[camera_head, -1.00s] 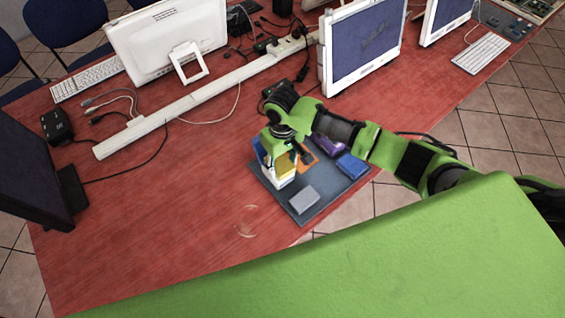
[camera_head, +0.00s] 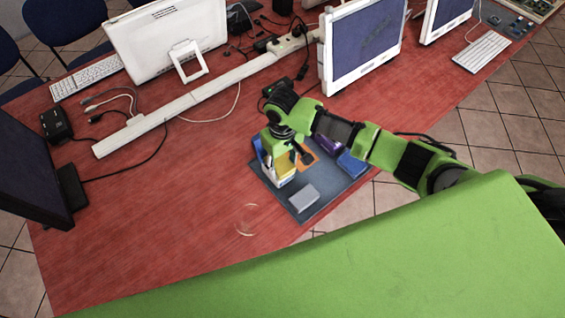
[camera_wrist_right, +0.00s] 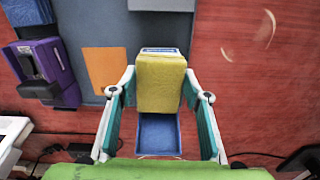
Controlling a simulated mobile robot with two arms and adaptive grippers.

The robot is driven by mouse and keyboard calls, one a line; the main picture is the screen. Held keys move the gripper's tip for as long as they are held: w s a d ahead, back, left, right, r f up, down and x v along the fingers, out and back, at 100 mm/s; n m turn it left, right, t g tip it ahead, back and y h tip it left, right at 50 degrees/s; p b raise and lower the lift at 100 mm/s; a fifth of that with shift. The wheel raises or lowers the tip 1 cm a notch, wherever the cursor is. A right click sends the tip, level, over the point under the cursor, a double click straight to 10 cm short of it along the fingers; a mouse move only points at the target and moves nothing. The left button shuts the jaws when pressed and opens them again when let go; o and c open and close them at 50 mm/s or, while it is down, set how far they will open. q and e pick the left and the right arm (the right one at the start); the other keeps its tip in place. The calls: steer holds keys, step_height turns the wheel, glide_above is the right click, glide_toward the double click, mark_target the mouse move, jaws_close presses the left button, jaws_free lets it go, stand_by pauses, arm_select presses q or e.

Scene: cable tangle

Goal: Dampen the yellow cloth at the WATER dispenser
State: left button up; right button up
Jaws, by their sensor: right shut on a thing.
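The yellow cloth (camera_wrist_right: 160,82) is a thick folded pad, held between the two fingers of my right gripper (camera_wrist_right: 159,88) in the right wrist view. My right gripper (camera_head: 284,160) is over the left part of the dark tray in the head view, with the arm hiding part of it. Under the cloth is an open blue box (camera_wrist_right: 158,135) with a pale labelled edge (camera_wrist_right: 160,50); its white side (camera_head: 278,180) shows in the head view. A purple device (camera_wrist_right: 48,72) with a black lever stands apart at the left. No WATER label is readable. My left gripper is not in view.
The dark tray (camera_head: 318,208) also holds a grey block (camera_head: 303,196), a blue block (camera_head: 352,165) and an orange patch (camera_wrist_right: 104,68). A clear ring (camera_head: 246,219) lies on the red table (camera_head: 180,215). Monitors and cables are behind; the table's left front is mostly free.

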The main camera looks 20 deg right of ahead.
mark_target(282, 165)
steer(key=shift+s+p, duration=0.1)
steer(key=shift+p, duration=0.4)
stand_by(1.5)
step_height(282, 165, up, 5)
steer(key=p, duration=0.6)
steer(key=shift+r+p, duration=0.55)
steer(key=shift+r, duration=0.45)
